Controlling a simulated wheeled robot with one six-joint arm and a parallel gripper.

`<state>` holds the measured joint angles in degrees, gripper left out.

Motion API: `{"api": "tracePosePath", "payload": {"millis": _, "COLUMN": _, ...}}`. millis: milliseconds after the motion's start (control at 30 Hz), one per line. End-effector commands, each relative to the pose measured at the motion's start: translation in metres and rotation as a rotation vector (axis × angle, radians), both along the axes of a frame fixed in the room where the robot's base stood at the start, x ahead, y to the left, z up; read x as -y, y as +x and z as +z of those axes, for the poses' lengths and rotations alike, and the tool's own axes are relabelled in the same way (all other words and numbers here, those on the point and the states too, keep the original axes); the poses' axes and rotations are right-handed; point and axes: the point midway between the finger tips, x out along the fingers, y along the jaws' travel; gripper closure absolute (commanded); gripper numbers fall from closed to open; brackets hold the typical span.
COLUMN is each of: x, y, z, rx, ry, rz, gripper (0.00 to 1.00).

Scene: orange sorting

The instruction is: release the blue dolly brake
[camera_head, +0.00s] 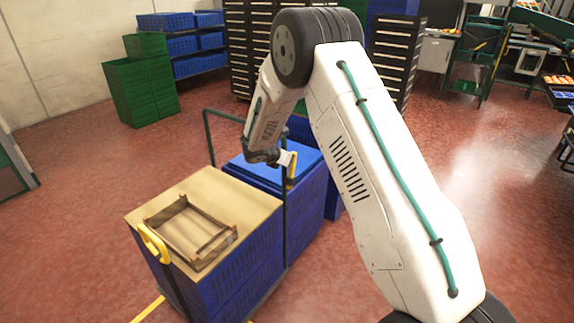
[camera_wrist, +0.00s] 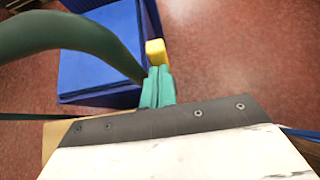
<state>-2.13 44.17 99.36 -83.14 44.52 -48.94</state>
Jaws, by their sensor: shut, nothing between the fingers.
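A yellow lever (camera_head: 291,172) stands upright beside the dark green rail, at the right edge of the blue-lidded crate (camera_head: 250,172). In the wrist view a yellow block (camera_wrist: 156,50), apparently the same lever, shows just beyond my fingertips. My gripper (camera_wrist: 158,88) is shut and empty, its green fingers together. They overlap the yellow block's lower edge in the picture; I cannot tell whether they touch it. In the head view my gripper (camera_head: 285,158) is small and partly hidden. A second yellow lever (camera_head: 153,243) is at the near left corner of the front crate.
The front blue crate (camera_head: 245,283) has a brown top with a wooden frame (camera_head: 172,212) on it. The dark green rail (camera_head: 209,140) rises around the crates. Green bins (camera_head: 140,90) and dark racks stand behind. Red floor is open at left and right.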

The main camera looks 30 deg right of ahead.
Motion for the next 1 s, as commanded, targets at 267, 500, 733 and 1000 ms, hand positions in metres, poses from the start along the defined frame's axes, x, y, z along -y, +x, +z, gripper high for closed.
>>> {"api": "tracePosePath", "payload": {"millis": 267, "x": 0.018, "y": 0.01, "z": 0.002, "rx": 0.001, "ry": -0.002, "rz": -0.002, "gripper": 1.0}}
{"api": "tracePosePath", "payload": {"millis": 500, "x": 0.025, "y": 0.014, "z": 0.002, "rx": 0.001, "ry": -0.002, "rz": -0.002, "gripper": 1.0}}
{"api": "tracePosePath", "payload": {"millis": 733, "x": 0.027, "y": 0.015, "z": 0.002, "rx": 0.0, "ry": -0.002, "rz": -0.001, "gripper": 1.0}}
{"api": "tracePosePath", "payload": {"millis": 1000, "x": 0.027, "y": 0.015, "z": 0.002, "rx": 0.0, "ry": -0.002, "rz": -0.001, "gripper": 1.0}}
